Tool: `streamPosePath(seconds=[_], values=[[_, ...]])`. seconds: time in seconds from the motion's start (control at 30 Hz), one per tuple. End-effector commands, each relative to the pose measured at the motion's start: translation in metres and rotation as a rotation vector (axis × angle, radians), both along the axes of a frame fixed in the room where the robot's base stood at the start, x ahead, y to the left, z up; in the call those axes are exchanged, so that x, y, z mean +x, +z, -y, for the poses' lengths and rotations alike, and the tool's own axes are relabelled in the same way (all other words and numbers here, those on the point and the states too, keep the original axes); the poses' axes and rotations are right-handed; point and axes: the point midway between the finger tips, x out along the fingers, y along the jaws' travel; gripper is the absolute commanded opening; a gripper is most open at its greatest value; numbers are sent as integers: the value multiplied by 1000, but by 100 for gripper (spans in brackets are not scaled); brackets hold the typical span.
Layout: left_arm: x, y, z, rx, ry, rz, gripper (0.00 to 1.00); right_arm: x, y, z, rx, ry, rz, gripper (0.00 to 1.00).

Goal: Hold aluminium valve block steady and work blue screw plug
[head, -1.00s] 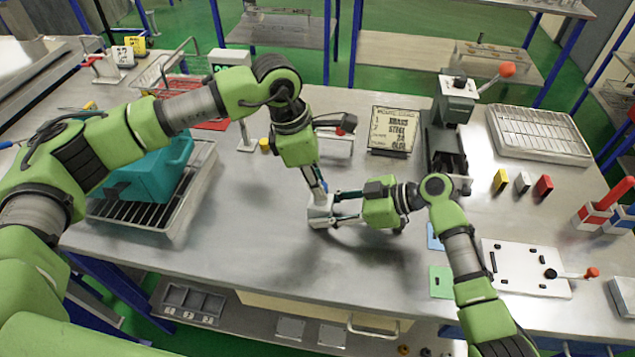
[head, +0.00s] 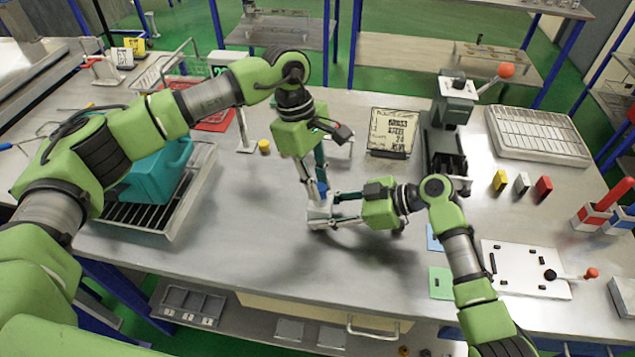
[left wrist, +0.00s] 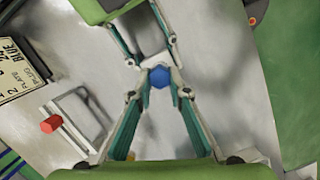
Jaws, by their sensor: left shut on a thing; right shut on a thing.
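The aluminium valve block (head: 318,213) is a small pale block at the middle of the bench. My right gripper (head: 330,209) is shut on it from the right. The blue screw plug (head: 322,187) is at the top of the block, partly hidden by fingers. My left gripper (head: 317,186) comes down from above and is shut on the plug. In the left wrist view the blue plug (left wrist: 160,77) shows between my left fingertips (left wrist: 160,79), with the block (left wrist: 153,66) and my right gripper's fingers beyond it. How deep the plug sits cannot be seen.
A teal case (head: 157,172) on a rack is at left. A white plate with a lever (head: 525,268) is at right. The front middle bench is clear.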

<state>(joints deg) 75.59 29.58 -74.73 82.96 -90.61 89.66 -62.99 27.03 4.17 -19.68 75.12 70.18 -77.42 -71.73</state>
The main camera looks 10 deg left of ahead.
Motion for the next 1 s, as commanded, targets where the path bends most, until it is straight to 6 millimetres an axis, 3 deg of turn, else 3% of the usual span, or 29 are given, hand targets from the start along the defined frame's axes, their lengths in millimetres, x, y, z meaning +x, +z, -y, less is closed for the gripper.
streamPosePath(seconds=[0.27, 0.3, 0.37, 0.73, 1.0], values=[[1, -1, 3, 1, -313, -3, 0, 0, -3, 1, -6, -1, -3, 17], [1, -1, 2, 1, -330, -3, 22, 0, -3, 1, -6, -1, -3, 17], [1, -1, 2, 1, -326, -2, 37, 0, -3, 1, -6, -1, -3, 17], [2, 1, 1, 1, -321, 0, 37, 0, -3, 1, -6, -1, -3, 17], [6, 20, -3, 1, -320, 1, 37, 0, -3, 1, -6, -1, -2, 17]])
